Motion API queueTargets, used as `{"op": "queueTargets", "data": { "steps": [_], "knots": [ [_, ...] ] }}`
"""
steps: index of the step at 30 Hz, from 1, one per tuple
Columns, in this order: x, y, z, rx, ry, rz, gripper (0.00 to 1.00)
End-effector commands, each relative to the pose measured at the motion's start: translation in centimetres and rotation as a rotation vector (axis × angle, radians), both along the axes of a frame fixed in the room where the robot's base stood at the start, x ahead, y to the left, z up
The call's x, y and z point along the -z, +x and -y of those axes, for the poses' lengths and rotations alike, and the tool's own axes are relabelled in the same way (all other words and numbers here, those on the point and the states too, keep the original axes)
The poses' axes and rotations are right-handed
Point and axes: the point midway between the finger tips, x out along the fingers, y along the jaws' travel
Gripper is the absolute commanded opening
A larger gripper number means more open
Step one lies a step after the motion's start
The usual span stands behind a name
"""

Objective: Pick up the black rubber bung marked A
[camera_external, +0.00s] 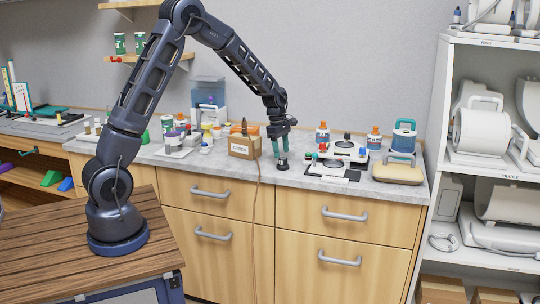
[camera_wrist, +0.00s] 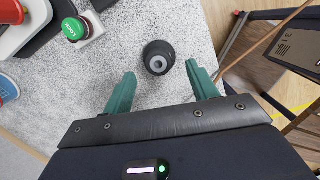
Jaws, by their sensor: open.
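A black round bung (camera_external: 283,164) with a grey centre stands on the grey counter, near its front edge. In the wrist view the bung (camera_wrist: 158,57) lies just beyond and between my fingertips, with clear space on either side. I cannot read a letter A on it. My gripper (camera_external: 280,147) points down just above the bung. Its two green fingers are spread apart and empty, as the wrist view of the gripper (camera_wrist: 161,72) also shows. Another small black piece (camera_external: 347,136) sits on the white apparatus to the right; I cannot tell if it is a bung.
To the right are a white apparatus on a black mat (camera_external: 327,174), bottles and a teal-handled container (camera_external: 403,138). A green button (camera_wrist: 75,28) lies upper left in the wrist view.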

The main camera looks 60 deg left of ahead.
Motion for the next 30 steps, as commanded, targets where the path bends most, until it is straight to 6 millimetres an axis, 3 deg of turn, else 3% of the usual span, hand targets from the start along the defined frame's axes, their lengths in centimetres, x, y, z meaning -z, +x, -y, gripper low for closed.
{"op": "queueTargets", "data": {
  "steps": [9,17,23,30],
  "knots": [
    [4.0,0.5,0.5,0.000,0.000,-0.002,0.58],
    [4.5,0.6,0.6,0.000,0.000,0.000,0.58],
    [4.4,0.6,0.6,0.000,0.000,0.000,0.23],
    [4.4,0.6,0.6,0.000,0.000,0.000,0.22]
  ]
}}
